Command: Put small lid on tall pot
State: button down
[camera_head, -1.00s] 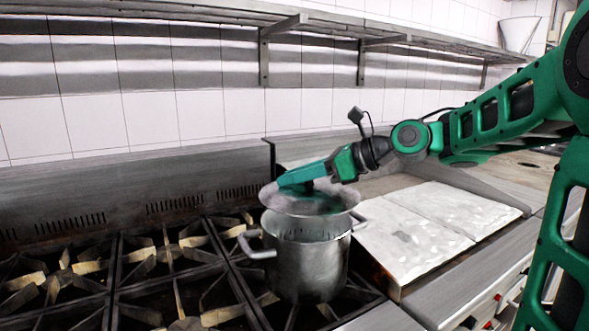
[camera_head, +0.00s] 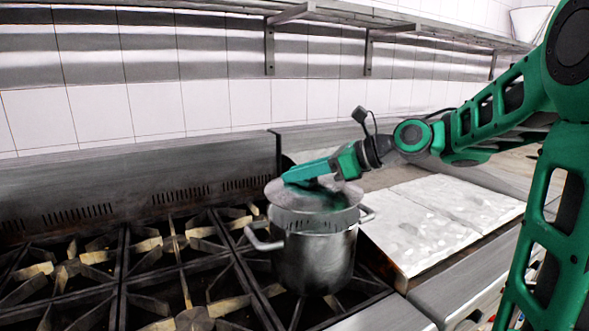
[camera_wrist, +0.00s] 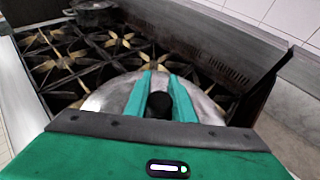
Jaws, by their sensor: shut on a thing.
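The tall pot (camera_head: 313,262) is a steel pot with two side handles, standing upright on the front right of the stove. The small lid (camera_head: 345,190) is a round, shiny metal disc over the pot's mouth, roughly level. A strip of the pot's upper wall shows below the lid's edge; I cannot tell whether the lid touches the rim. My gripper (camera_head: 300,174) is shut on the lid's dark knob, seen between the teal fingers in the wrist view (camera_wrist: 160,85). There the lid (camera_wrist: 110,95) hides the pot below.
Black stove grates (camera_head: 150,270) spread to the left of the pot. A flat metal griddle (camera_head: 435,215) lies to the right. A steel backsplash (camera_head: 140,175) runs behind, with a wall shelf (camera_head: 220,10) above. Another dark pot (camera_wrist: 95,12) stands on the stove's far side in the wrist view.

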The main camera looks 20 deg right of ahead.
jog(key=shift+f, duration=1.9)
jog(key=shift+s+f, duration=0.1)
jog(key=shift+f, duration=0.25)
jog(key=c, duration=0.9)
grip_release()
jog(key=shift+c, duration=0.2)
jog(key=shift+r, duration=4)
jog(key=shift+s, duration=0.1)
